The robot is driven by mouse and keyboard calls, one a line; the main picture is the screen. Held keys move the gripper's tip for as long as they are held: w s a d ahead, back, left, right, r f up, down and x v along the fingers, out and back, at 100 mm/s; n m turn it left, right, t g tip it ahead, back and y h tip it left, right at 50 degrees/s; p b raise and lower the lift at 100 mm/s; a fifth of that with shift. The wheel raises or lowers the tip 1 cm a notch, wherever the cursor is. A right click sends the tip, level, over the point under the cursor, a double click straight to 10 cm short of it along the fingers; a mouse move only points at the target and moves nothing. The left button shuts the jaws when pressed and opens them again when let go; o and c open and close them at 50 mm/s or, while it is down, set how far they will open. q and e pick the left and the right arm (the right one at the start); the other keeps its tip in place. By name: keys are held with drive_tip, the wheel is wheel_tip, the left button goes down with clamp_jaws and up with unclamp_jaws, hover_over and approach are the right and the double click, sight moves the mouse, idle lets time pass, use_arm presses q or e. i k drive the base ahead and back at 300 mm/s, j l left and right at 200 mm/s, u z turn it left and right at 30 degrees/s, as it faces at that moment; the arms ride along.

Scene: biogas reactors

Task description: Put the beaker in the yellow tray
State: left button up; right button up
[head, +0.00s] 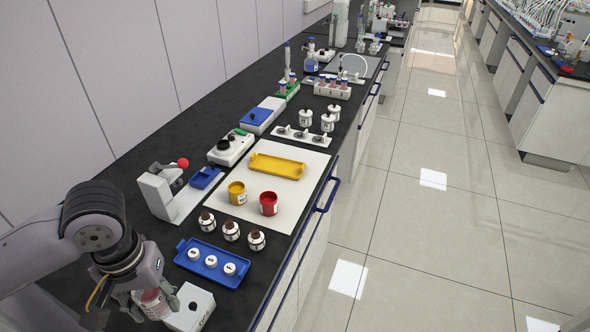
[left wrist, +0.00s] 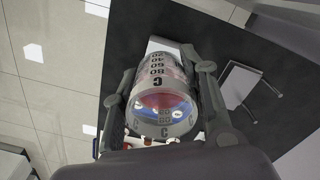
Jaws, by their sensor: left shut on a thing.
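The beaker (head: 154,304) is a clear cylinder with graduation marks and a letter C, with reddish contents. It shows large in the left wrist view (left wrist: 160,92). My left gripper (head: 150,297) is shut on it, with one finger on each side of the glass, at the near left end of the dark bench. The yellow tray (head: 277,166) lies farther along, on a white mat (head: 240,203), and looks empty. The gripper is well apart from the tray. My right gripper is not in view.
A white box (head: 194,309) stands just right of the beaker. A blue tray (head: 212,262) with white-capped items, several brown-topped jars (head: 231,230), a yellow cup (head: 237,193) and a red cup (head: 268,204) stand between gripper and yellow tray. A red-knobbed device (head: 160,193) stands left.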

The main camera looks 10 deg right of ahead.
sight(278, 167)
drive_tip(key=i+l, duration=0.1)
drive_tip(key=l, duration=0.3)
drive_tip(key=i+l, duration=0.15)
drive_tip(key=l, duration=0.3)
drive_tip(key=i+l+u, duration=0.1)
drive_tip(key=l, duration=0.3)
drive_tip(key=i+l, duration=0.1)
drive_tip(key=l, duration=0.35)
drive_tip(key=i+j+u, duration=0.15)
drive_tip(key=i, duration=0.85)
